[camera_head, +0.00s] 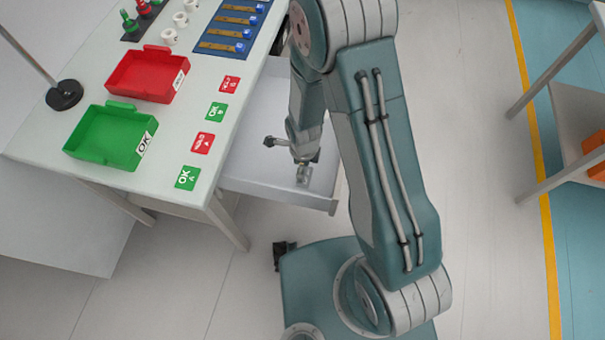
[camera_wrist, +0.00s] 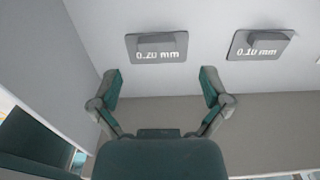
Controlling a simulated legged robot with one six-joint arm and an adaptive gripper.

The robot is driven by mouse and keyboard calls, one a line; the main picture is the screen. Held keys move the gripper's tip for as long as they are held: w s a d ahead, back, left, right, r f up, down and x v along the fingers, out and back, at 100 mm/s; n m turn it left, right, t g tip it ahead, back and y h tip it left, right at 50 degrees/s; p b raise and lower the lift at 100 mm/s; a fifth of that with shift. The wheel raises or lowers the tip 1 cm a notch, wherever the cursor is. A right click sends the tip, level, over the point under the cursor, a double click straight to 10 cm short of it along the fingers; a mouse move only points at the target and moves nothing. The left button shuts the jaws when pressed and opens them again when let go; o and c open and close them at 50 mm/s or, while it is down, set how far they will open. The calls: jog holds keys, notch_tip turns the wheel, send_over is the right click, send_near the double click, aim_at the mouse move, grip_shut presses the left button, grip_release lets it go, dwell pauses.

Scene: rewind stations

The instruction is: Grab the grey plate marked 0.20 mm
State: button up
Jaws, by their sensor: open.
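The grey plate marked 0.20 mm (camera_wrist: 157,54) lies flat in the open drawer, with a raised grey block on its back half. In the wrist view it is ahead of my gripper (camera_wrist: 160,84), roughly centred between the fingers. My gripper is open and empty, with a finger on each side and the plate beyond the fingertips. A similar grey plate marked 0.10 mm (camera_wrist: 259,48) lies to its right. In the head view my gripper reaches into the white drawer (camera_head: 262,178), and I cannot make out the plates there.
The table (camera_head: 110,85) stands above the drawer. It holds a green tray (camera_head: 103,137), a red tray (camera_head: 147,77), and several OK and red cards. In the wrist view the drawer's side wall (camera_wrist: 85,40) is at left. A shelf (camera_head: 580,130) is at far right.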

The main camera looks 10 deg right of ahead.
aim_at(305, 176)
jog(key=shift+a+f, duration=0.2)
jog(key=shift+f, duration=1.7)
jog(key=c, duration=0.9)
